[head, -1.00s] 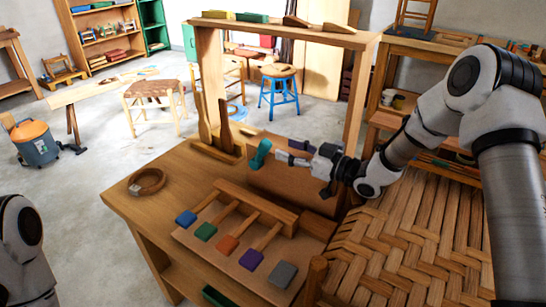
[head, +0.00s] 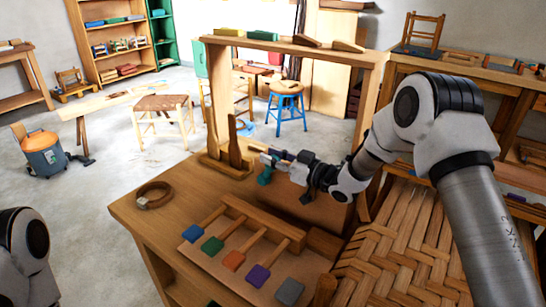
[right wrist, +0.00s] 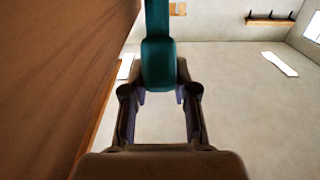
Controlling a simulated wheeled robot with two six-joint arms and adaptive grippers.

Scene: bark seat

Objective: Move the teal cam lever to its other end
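The teal cam lever (head: 265,177) shows at the left edge of the brown panel (head: 325,210) under the wooden frame. It also shows in the right wrist view (right wrist: 158,64), reaching down from the top centre. My right gripper (head: 268,159) is at the lever, its fingers just above it in the head view. In the right wrist view its two fingers (right wrist: 160,94) are spread, one on each side of the lever's lower end. Firm contact cannot be told. The lever's pivot is hidden. Of my left arm (head: 25,245), only a part shows at lower left; its gripper is out of view.
A rack with coloured blocks (head: 233,260) lies on the front of the bench (head: 135,205), with a wooden ring (head: 152,195) to its left. A wooden post (head: 235,150) stands left of my gripper. The woven seat (head: 400,235) is at right.

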